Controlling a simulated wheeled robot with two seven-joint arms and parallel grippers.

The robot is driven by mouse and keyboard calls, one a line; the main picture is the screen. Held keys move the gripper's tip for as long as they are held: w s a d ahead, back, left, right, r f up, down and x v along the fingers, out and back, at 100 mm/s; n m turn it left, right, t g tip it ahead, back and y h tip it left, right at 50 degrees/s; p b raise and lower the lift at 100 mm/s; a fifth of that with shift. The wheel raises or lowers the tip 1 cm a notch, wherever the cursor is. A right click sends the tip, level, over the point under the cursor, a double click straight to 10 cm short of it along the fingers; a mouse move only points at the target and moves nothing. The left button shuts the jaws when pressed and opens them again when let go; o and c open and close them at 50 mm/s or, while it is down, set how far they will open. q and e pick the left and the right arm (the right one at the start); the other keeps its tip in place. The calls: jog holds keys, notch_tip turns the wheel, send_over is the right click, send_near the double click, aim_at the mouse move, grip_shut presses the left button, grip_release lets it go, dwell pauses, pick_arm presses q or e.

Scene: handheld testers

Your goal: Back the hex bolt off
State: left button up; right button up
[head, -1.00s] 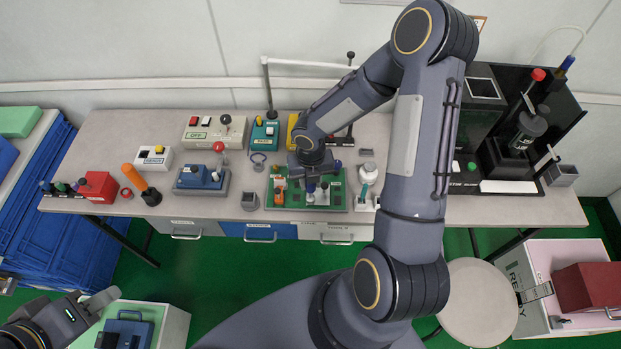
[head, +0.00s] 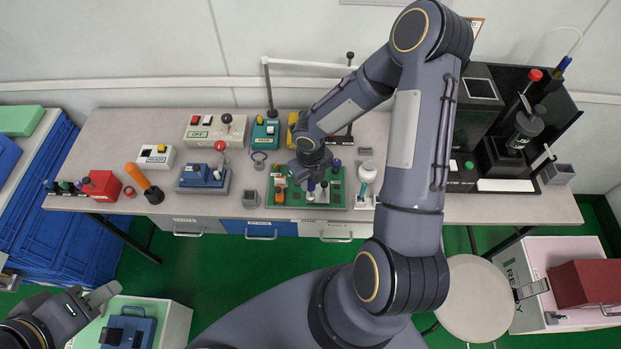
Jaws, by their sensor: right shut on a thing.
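A green board (head: 338,203) lies near the front edge of the bench. It carries small upright pieces, including an orange one (head: 280,194) and a purple-topped one (head: 335,163). My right gripper (head: 310,178) points down over the board, shut on a small dark blue piece (head: 311,186). The wrist hides much of it, and I cannot tell whether it is the hex bolt. My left gripper (head: 98,303) is at the lower left, far from the board. Only part of it shows, so its opening is unclear.
Left of the board stand a blue device (head: 203,178) and a small grey cup (head: 250,198). A white-topped piece (head: 366,172) stands close on the right. A black machine (head: 500,130) fills the bench's right end. My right arm covers part of the bench.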

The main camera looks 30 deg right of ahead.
jog(key=shift+r, duration=1.75)
